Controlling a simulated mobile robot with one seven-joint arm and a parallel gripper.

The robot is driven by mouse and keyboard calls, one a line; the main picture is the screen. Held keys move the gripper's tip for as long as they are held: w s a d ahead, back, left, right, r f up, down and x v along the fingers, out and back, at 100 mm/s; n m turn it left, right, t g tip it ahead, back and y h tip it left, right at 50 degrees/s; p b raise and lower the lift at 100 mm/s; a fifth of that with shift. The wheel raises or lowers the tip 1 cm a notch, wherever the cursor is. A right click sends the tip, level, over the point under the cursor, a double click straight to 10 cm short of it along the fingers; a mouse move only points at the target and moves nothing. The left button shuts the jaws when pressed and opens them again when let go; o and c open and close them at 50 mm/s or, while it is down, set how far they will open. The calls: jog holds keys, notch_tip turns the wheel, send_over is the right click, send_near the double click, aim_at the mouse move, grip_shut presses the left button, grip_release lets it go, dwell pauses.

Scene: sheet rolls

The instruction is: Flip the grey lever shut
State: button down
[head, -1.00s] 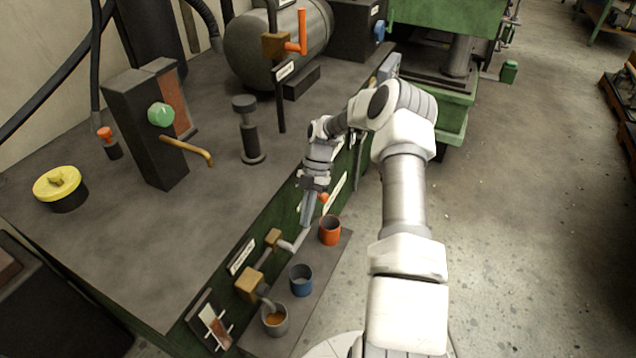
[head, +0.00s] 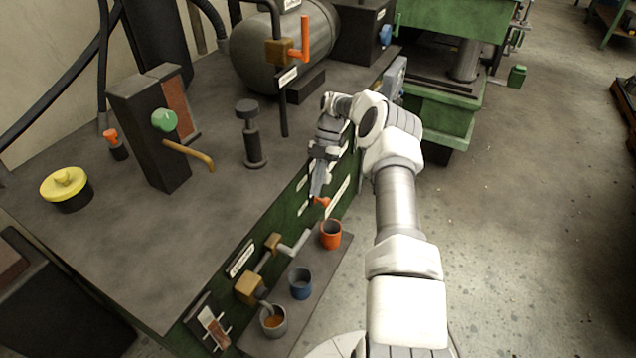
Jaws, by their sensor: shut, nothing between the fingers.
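The grey lever (head: 296,243) sticks out to the right from a small brass valve (head: 273,242) on the green front of the bench. It points out over the ledge with the cups, its outer end angled slightly up in the picture. My gripper (head: 314,196) is shut and empty, fingers pointing down, beyond and above the lever's outer end. A clear gap shows between the fingertips and the lever. The fingertips are close to an orange handle (head: 322,202) on the bench front; I cannot tell whether they touch it.
A lower brass valve (head: 248,288) has a spout over a grey cup (head: 273,322). A blue cup (head: 301,283) and an orange cup (head: 331,235) stand on the ledge below the lever. A black post (head: 252,140) stands on the bench top. Open floor lies to the right.

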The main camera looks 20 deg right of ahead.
jog(key=shift+w+d+r, duration=0.1)
jog(key=shift+w+d, duration=0.2)
jog(key=shift+d, duration=0.1)
jog(key=shift+s, duration=0.1)
dwell(0.4)
